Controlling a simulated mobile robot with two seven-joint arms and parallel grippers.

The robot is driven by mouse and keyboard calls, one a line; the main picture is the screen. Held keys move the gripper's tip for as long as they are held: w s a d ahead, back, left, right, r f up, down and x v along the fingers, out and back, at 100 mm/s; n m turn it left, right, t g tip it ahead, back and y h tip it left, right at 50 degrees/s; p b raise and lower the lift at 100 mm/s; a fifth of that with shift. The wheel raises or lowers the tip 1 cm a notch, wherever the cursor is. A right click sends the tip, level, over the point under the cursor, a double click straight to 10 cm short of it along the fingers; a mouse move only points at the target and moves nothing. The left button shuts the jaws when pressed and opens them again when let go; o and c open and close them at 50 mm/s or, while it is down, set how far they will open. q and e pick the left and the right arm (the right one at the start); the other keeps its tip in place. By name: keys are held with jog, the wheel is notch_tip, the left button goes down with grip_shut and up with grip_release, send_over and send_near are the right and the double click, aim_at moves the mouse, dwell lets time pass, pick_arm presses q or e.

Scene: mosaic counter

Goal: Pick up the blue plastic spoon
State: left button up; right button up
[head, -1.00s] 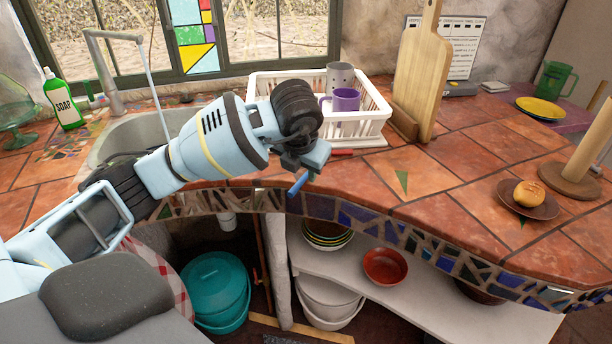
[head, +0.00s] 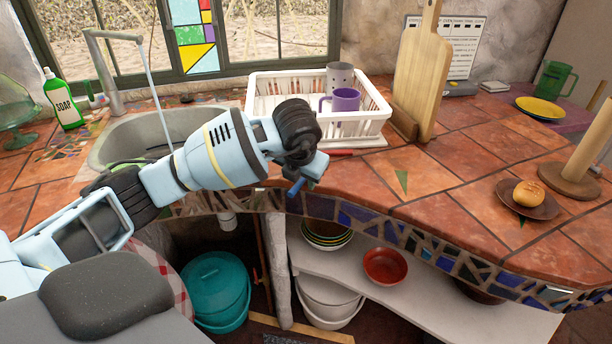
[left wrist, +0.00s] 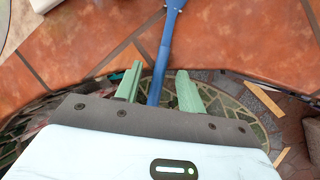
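The blue plastic spoon (left wrist: 165,48) lies over the terracotta counter in the left wrist view, its bowl cut off at the top edge. Its handle reaches back past the counter's edge and between the green fingers of my left gripper (left wrist: 158,75). The fingers are apart, with a gap visible on each side of the handle. In the head view my left gripper (head: 308,172) is at the counter's front edge, below the dish rack. Only the spoon's handle end (head: 296,187) shows there; the gripper hides the rest. My right gripper is not in view.
A white dish rack (head: 262,112) with a purple mug (head: 345,100) and a grey cup (head: 340,75) stands behind the gripper. A wooden cutting board (head: 422,75) stands to its right. The sink (head: 110,150) is left. The counter's middle right is mostly clear.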

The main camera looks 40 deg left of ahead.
pick_arm(q)
jog(key=shift+f, duration=0.1)
grip_shut()
